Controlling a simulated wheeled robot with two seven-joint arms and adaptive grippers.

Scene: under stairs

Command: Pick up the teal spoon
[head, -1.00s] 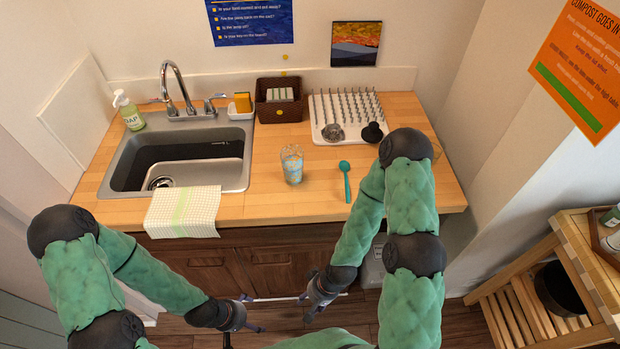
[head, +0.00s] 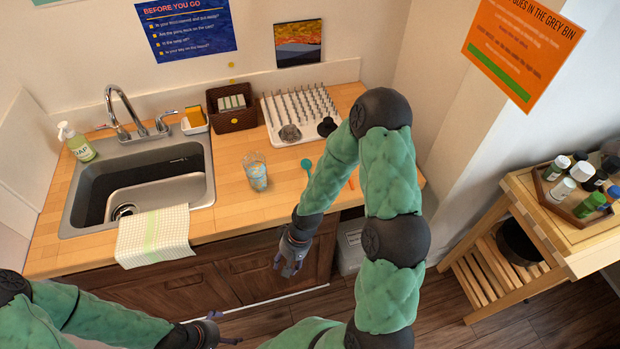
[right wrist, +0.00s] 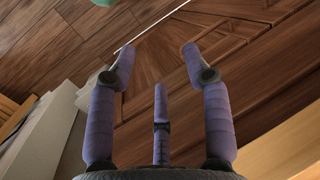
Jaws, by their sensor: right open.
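The teal spoon (head: 307,165) lies on the wooden counter (head: 235,216), right of a clear patterned glass (head: 255,171). My right forearm hides most of it; the bowl end shows. My right gripper (head: 285,270) hangs in front of the cabinet doors, below the counter's front edge. In the right wrist view its fingers (right wrist: 155,65) are spread and empty, with wooden cabinet and floor behind them. My left gripper (head: 225,328) is low at the bottom of the head view, over the floor; its fingers are too small to judge.
A sink (head: 150,185) with a draped towel (head: 154,236) is on the left. A drying rack (head: 300,105) and brown basket (head: 231,108) stand at the back. A wooden shelf (head: 540,210) with bottles is on the right. Counter between sink and glass is clear.

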